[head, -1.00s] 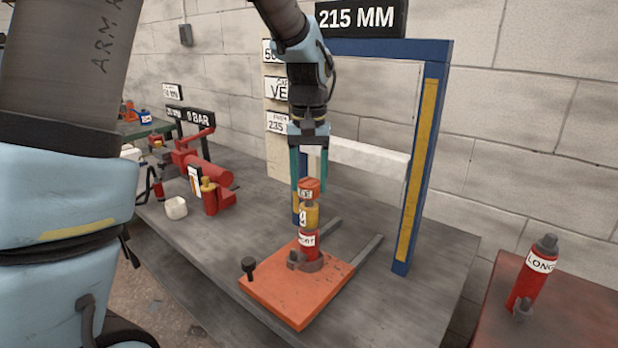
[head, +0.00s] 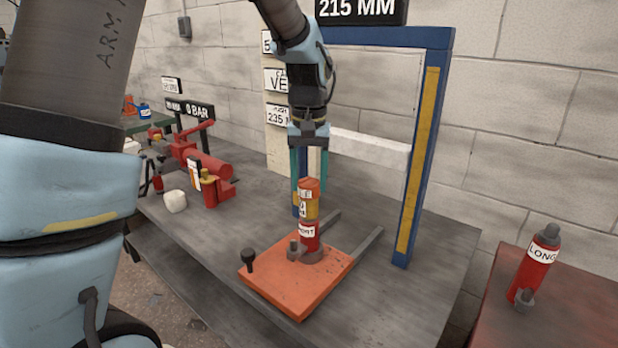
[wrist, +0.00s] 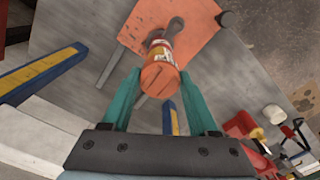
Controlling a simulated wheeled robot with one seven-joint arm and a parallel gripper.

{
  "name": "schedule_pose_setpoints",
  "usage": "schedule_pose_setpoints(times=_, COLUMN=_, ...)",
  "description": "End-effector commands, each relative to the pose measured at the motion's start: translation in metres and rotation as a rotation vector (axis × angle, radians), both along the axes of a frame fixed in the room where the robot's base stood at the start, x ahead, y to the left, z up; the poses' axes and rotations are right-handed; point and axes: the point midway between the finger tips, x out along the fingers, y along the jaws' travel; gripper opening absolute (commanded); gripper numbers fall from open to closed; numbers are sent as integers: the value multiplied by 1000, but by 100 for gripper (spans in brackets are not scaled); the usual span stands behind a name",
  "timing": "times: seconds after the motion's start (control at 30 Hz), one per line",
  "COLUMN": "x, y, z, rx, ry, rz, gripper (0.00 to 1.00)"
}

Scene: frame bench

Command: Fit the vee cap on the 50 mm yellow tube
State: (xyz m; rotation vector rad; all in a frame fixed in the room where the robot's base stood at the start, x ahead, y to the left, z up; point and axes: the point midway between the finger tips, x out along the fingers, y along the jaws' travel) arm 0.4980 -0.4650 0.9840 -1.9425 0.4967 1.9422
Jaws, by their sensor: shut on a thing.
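The vee cap (head: 309,185) is an orange cylinder with a white label, upright at the top of the stack. The yellow tube (head: 311,210) is directly under it, and no clear gap shows between them. The tube stands on a red jack (head: 309,238) whose label is partly readable, on an orange base plate (head: 285,295). My gripper (head: 308,184) points down with teal fingers on either side of the cap, shut on it. In the wrist view the cap's grooved top (wrist: 160,79) sits between both fingertips and hides most of the tube.
A blue and yellow frame (head: 418,160) stands behind and right of the plate. A black knob (head: 249,258) rises at the plate's left corner. A red pump (head: 205,170) and white cup (head: 175,201) are at left. A red "LONG" jack (head: 536,265) stands on the right table.

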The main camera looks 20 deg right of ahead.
Motion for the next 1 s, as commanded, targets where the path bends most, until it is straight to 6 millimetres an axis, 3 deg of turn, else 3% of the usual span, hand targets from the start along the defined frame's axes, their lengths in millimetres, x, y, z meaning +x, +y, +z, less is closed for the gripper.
schedule_pose_setpoints(times=0.03, x=0, y=0, z=-2, rx=0, ry=0, rz=0, gripper=0)
schedule_pose_setpoints(times=0.07, x=0, y=0, z=-2, rx=0, ry=0, rz=0, gripper=61)
schedule_pose_setpoints(times=0.37, x=0, y=0, z=-1, rx=0, ry=0, rz=0, gripper=95)
schedule_pose_setpoints(times=0.73, x=0, y=0, z=6, rx=-2, ry=-1, rz=0, gripper=95)
schedule_pose_setpoints(times=1.0, x=1, y=0, z=55, rx=-4, ry=-3, rz=0, gripper=95)
